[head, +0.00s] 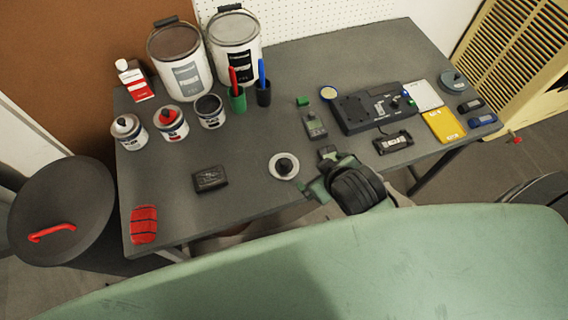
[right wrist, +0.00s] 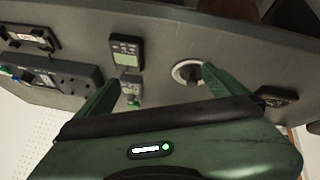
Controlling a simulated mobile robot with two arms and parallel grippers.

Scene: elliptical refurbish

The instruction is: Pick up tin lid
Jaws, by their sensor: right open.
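The tin lid (head: 284,166) looks like a round pale disc with a dark knob in its middle. It lies flat on the grey table near the front edge. My right gripper (head: 318,172) is open and empty, just right of the lid in the head view. In the right wrist view the lid (right wrist: 180,71) shows beyond the gripper (right wrist: 160,80), between the fingers and close to the right-hand finger, which overlaps its edge. I cannot tell whether they touch. My left gripper is not in view.
A dark box (head: 210,179) lies left of the lid, and a small grey meter (head: 314,125) lies behind it. Small tins (head: 171,124) and large paint cans (head: 180,62) stand at the back left. A black device (head: 372,108) is on the right. Table between lid and tins is clear.

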